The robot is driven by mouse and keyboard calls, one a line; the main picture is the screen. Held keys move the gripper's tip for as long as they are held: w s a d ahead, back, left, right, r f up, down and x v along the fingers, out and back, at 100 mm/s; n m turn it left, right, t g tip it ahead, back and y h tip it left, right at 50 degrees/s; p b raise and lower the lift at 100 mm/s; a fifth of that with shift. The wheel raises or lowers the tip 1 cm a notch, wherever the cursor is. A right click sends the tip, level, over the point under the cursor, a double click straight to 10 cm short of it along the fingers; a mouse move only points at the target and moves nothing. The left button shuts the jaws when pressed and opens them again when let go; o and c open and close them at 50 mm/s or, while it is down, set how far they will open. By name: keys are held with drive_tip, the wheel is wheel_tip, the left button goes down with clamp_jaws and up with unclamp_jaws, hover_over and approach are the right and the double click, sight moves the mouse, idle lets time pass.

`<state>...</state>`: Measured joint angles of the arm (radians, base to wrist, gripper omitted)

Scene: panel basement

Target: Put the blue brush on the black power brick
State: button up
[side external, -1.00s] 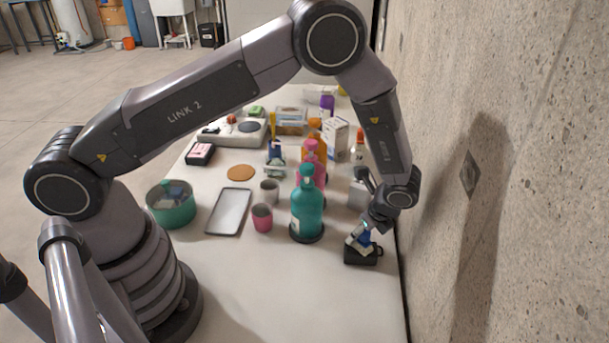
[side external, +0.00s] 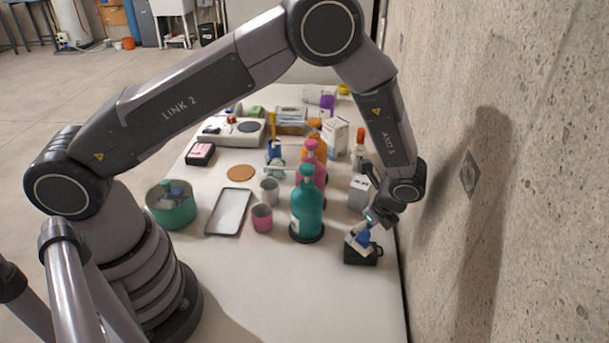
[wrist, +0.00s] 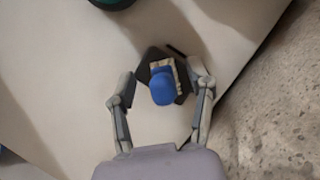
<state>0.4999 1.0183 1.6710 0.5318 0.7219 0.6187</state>
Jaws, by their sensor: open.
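The blue brush (side external: 362,240) rests on the black power brick (side external: 361,257) at the table's right edge, by the wall. In the wrist view the brush's blue handle (wrist: 163,88) and pale bristle part lie over the dark power brick (wrist: 148,70). My gripper (wrist: 160,105) is open, with one finger on each side of the brush and a gap to it on both sides. In the side view my gripper (side external: 368,225) is just above the brush and partly hides it.
A teal bottle (side external: 307,208) stands left of the power brick, with pink and orange bottles behind it. A pink cup (side external: 262,217), a grey tray (side external: 229,211) and a teal pot (side external: 171,205) are further left. The concrete wall (side external: 500,200) is close on the right. The front of the table is clear.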

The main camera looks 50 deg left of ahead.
wheel_tip(320, 180, up, 12)
drive_tip(key=s+a+r+n+t+h, duration=0.1)
drive_tip(key=s+a+r+n, duration=0.25)
drive_tip(key=r, duration=0.45)
drive_tip(key=s+a+r+n+h, duration=0.1)
drive_tip(key=s+a+r+n, duration=0.3)
drive_tip(key=r, duration=0.4)
drive_tip(key=s+a+r+n+t+h, duration=0.1)
drive_tip(key=s+a+r+n+t, duration=0.1)
drive_tip(key=s, duration=0.7)
drive_tip(key=s+a+r+n+t+h, duration=0.1)
drive_tip(key=s+a+r+n, duration=0.3)
drive_tip(key=s+n, duration=0.4)
drive_tip(key=shift+s+a+r+t, duration=0.4)
drive_tip(key=shift+s+a+t, duration=0.4)
drive_tip(key=shift+s+a, duration=0.1)
drive_tip(key=shift+n, duration=0.25)
